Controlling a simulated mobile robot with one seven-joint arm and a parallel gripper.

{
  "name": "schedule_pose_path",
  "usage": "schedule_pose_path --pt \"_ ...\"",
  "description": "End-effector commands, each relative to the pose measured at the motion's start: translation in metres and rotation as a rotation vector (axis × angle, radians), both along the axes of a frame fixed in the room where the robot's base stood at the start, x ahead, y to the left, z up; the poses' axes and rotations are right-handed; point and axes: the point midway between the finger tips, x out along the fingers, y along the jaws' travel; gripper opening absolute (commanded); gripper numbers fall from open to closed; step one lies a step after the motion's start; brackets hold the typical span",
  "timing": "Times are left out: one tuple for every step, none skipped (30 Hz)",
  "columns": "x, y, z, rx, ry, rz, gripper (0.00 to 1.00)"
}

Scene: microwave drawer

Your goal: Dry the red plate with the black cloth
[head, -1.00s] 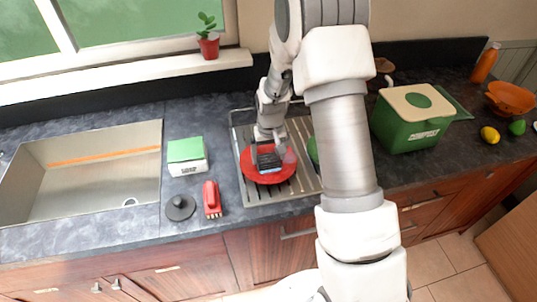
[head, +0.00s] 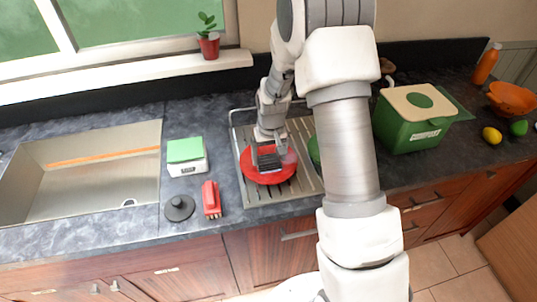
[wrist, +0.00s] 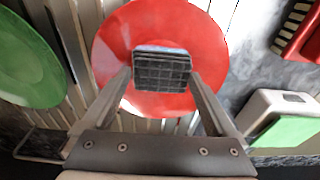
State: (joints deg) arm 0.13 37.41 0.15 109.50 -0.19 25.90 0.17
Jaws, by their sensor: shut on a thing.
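The red plate (head: 283,177) lies on the metal drying rack (head: 258,191) in the head view, and it fills the upper middle of the wrist view (wrist: 112,45). My gripper (head: 268,165) is over the plate. In the wrist view my gripper (wrist: 161,80) is shut on the black cloth (wrist: 161,72), a small dark block with a grid pattern. The cloth is over the middle of the plate; whether it touches the plate is hard to tell.
A green plate (wrist: 28,65) is beside the red plate. Left of the rack are a green-and-white box (head: 187,157), a red brush (head: 211,198), a black stopper (head: 179,208) and the sink (head: 85,170). A green compost bin (head: 415,120) stands right.

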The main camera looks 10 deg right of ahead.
Motion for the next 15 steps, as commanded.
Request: schedule_pose_path --pt "-0.003 0.000 -0.002 0.000 0.005 0.000 0.48" --pt "-0.003 0.000 -0.002 0.000 0.005 0.000 0.48" --pt "-0.002 0.000 -0.002 0.000 0.006 0.000 0.48" --pt "-0.002 0.000 -0.002 0.000 0.006 0.000 0.48" --pt "-0.001 0.000 -0.002 0.000 0.006 0.000 0.48" --pt "0.001 0.000 -0.002 0.000 0.006 0.000 0.48" --pt "0.002 0.000 -0.002 0.000 0.005 0.000 0.48" --pt "0.004 0.000 -0.002 0.000 0.005 0.000 0.48" --pt "0.006 0.000 -0.002 0.000 0.004 0.000 0.48" --pt "0.008 0.000 -0.001 0.000 0.004 0.000 0.48" --pt "0.009 0.000 -0.001 0.000 0.005 0.000 0.48" --pt "0.011 0.000 -0.001 0.000 0.005 0.000 0.48" --pt "0.012 0.000 0.000 0.000 0.004 0.000 0.48" --pt "0.013 0.000 0.000 0.000 0.004 0.000 0.48" --pt "0.014 0.000 0.000 0.000 0.004 0.000 0.48"
